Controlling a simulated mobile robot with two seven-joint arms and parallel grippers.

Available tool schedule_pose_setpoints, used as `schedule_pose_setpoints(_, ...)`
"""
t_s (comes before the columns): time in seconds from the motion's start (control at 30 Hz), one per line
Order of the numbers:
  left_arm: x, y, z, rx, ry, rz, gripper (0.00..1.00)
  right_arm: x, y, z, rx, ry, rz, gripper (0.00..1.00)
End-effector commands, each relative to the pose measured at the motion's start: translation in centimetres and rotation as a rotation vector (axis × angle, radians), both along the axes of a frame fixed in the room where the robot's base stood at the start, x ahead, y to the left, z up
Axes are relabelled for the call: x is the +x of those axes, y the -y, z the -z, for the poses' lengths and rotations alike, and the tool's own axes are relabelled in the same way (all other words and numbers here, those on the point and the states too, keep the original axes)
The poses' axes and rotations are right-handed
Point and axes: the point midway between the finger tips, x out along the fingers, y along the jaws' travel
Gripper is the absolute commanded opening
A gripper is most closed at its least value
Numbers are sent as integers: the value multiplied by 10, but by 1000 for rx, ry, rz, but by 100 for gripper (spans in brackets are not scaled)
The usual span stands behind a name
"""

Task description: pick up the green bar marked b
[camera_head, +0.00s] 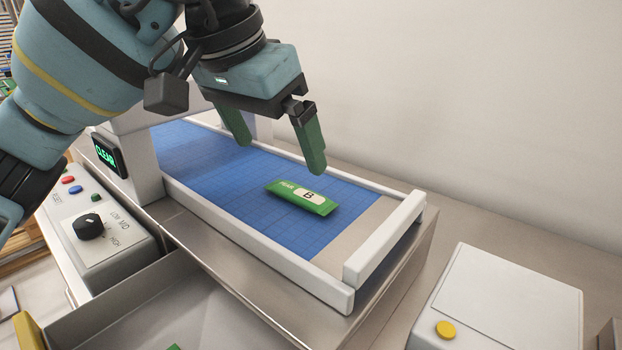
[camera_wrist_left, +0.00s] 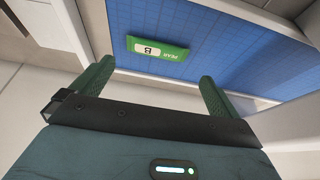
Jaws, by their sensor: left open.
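The green bar marked B (camera_head: 301,197) lies flat on the blue conveyor belt (camera_head: 205,158), near the belt's front end. It has a white label with the letter B, and it also shows in the left wrist view (camera_wrist_left: 158,48), ahead of the fingers. My left gripper (camera_head: 277,150) is open and empty above the belt, behind and above the bar. In the left wrist view its two green fingers (camera_wrist_left: 155,85) are wide apart with nothing between them. My right gripper is in neither view.
White rails (camera_head: 258,250) edge the belt, and a white end stop (camera_head: 384,238) crosses its front end. A control box with a black knob (camera_head: 89,226) stands at left. A grey bin (camera_head: 200,305) sits in front. A white box with a yellow button (camera_head: 446,329) is at right.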

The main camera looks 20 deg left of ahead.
Motion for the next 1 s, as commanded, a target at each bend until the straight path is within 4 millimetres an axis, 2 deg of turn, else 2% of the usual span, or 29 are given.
schedule_pose_setpoints(0.17, 1, 0, 2, 0, -1, 0, 100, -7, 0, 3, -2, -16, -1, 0)
schedule_pose_setpoints(0.3, 6, 2, 15, 2, -3, -1, 100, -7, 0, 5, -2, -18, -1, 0)
schedule_pose_setpoints(0.4, 9, 3, 23, 1, -2, 0, 100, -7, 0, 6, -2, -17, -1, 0)
schedule_pose_setpoints(0.67, 12, 5, 29, 1, -2, 0, 100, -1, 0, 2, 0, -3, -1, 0)
schedule_pose_setpoints(1.0, 29, 13, 68, 1, -3, -1, 100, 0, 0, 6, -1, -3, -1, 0)
